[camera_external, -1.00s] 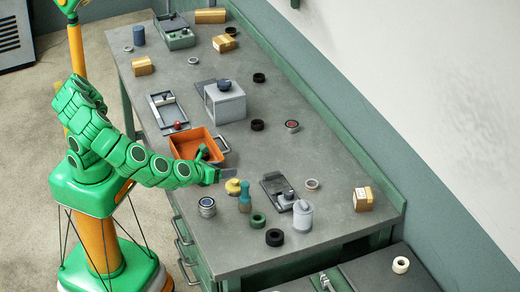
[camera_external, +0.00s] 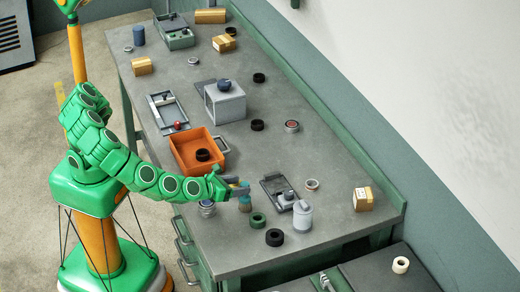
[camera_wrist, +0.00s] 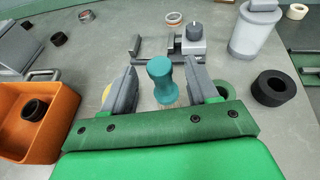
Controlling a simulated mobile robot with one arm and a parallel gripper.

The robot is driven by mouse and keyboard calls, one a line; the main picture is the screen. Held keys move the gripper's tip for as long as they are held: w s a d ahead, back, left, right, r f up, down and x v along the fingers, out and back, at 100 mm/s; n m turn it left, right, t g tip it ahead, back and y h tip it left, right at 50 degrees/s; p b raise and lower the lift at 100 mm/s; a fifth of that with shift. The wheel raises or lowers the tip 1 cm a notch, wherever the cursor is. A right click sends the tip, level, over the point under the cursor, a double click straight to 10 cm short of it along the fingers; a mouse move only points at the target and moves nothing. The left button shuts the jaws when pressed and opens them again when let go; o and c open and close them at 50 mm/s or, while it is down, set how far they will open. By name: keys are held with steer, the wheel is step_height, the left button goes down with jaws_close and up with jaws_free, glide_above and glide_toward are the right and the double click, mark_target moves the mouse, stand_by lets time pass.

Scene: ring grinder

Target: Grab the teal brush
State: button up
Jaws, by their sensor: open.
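The teal brush (camera_wrist: 161,72) stands upright on the table between the two fingers of my gripper (camera_wrist: 161,92) in the wrist view. The fingers are open, one on each side, with gaps to its head. In the external view my gripper (camera_external: 239,192) is low over the table at the brush (camera_external: 245,207), hiding its upper part. The brush's lower end shows tan bristles.
A green ring (camera_external: 258,220), a black ring (camera_external: 274,237) and a grey canister (camera_external: 302,216) stand close to the right. A dark fixture (camera_external: 279,190) is behind. An orange bin (camera_external: 187,160) holds a black ring.

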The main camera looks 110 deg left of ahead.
mark_target(245, 184)
steer(key=shift+x, duration=1.75)
steer(key=shift+f, duration=0.1)
jaws_close()
